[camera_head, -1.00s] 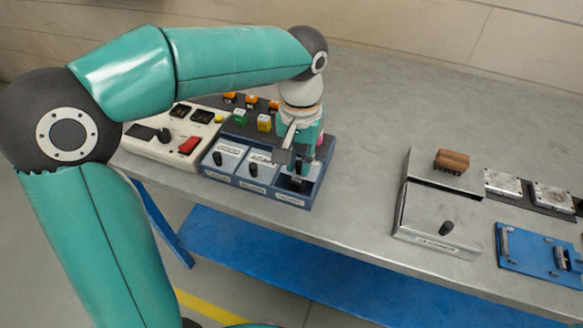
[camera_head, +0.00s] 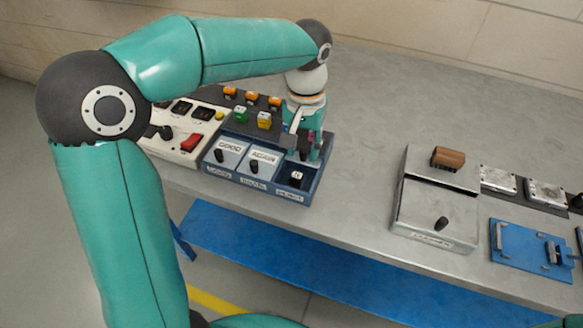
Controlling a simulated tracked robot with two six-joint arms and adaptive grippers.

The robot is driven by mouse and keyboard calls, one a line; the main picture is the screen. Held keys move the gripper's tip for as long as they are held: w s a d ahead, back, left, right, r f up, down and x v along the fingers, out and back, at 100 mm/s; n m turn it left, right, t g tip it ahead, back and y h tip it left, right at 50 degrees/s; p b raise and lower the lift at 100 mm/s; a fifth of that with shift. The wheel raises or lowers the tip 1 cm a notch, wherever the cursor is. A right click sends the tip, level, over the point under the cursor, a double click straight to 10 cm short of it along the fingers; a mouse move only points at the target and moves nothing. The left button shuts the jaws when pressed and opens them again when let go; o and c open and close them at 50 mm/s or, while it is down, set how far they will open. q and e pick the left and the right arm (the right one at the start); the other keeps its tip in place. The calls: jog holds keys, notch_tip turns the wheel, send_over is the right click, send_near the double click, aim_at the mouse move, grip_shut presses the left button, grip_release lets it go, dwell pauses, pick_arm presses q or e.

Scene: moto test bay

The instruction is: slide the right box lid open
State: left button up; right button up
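The blue three-part box (camera_head: 259,184) stands near the table's front edge. Its left and middle lids, marked GOOD (camera_head: 229,150) and AGAIN (camera_head: 263,157), are in place with black knobs. The right compartment (camera_head: 306,189) is uncovered at the front, and a dark cube with a white mark (camera_head: 297,176) shows inside it. My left gripper (camera_head: 304,150) points down over the back of this compartment, with a dark knob-like piece between its fingers. The gripper hides most of the right lid, and whether the fingers touch the knob is unclear. My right gripper is not in view.
A cream panel with a red switch (camera_head: 191,143) adjoins the box on the left. Orange, green and yellow blocks (camera_head: 264,120) stand behind it. A metal box (camera_head: 432,215) with a brown block (camera_head: 448,158) and a blue plate (camera_head: 525,250) are at right. Bare table lies between.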

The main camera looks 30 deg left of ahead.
aim_at(303, 150)
pick_arm(q)
notch_tip(303, 150, up, 7)
jog(key=p, duration=0.6)
jog(key=shift+p, duration=0.3)
jog(key=shift+f, duration=0.1)
